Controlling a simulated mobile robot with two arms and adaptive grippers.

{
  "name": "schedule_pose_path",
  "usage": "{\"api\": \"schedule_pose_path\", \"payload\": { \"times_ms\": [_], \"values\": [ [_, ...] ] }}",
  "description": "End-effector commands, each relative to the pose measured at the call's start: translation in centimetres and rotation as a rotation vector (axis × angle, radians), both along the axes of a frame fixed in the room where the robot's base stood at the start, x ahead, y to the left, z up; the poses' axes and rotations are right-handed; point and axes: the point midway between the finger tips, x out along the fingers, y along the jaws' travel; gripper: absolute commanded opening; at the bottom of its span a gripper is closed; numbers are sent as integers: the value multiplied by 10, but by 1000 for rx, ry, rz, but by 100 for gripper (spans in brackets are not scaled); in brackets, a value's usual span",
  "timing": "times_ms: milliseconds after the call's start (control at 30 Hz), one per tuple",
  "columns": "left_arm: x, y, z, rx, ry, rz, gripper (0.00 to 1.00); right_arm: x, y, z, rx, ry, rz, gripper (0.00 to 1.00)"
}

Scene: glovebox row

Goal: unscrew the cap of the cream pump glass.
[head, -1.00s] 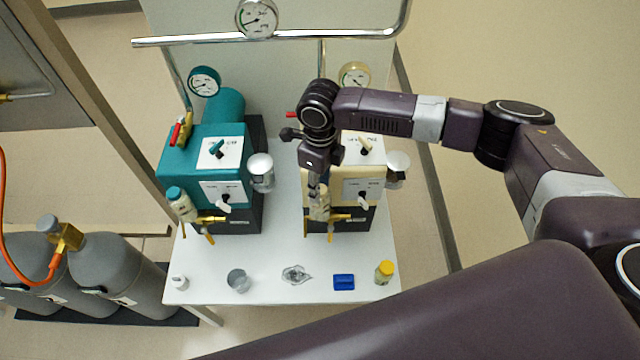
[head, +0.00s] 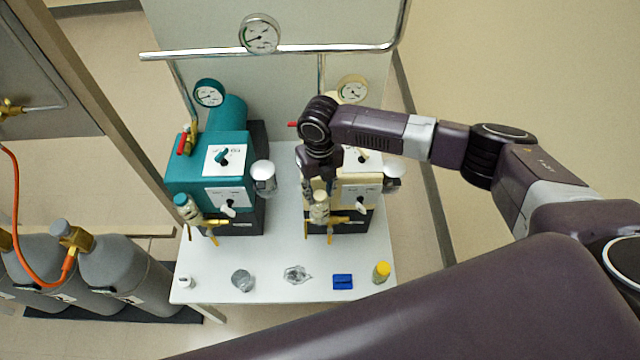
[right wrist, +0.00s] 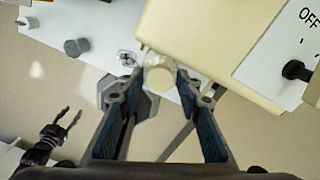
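The cream pump (head: 358,190) stands at the right on the white table. Its glass (head: 320,214) hangs at its front left corner with a pale cream cap (head: 320,197) on top. In the right wrist view, the cap (right wrist: 160,79) shows from above, between and just beyond my right fingertips. My right gripper (head: 317,186) is at the cap in the head view. It is open, with a gap on each side of the cap. My left gripper (right wrist: 62,130) shows only in the right wrist view, lower left, open and empty.
The teal pump (head: 208,175) with its teal-capped glass (head: 187,209) stands to the left. Gas cylinders (head: 120,272) stand left.

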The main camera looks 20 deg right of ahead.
Motion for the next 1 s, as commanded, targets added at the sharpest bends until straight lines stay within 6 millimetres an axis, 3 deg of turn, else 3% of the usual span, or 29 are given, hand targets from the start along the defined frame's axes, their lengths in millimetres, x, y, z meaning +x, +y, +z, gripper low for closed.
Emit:
{"api": "schedule_pose_path", "payload": {
  "times_ms": [33,400,533,867,1000],
  "values": [
    [0,0,11,0,0,0,40,-1,1,4,1,3,-67,32],
    [0,0,47,0,0,0,40,-1,1,4,0,4,-605,32],
    [0,0,45,0,0,0,40,0,0,-1,0,2,-758,32],
    [0,0,44,0,0,0,40,1,1,0,0,1,-832,32],
    [0,0,44,0,0,0,40,1,1,0,2,0,-830,17]
  ]
}}
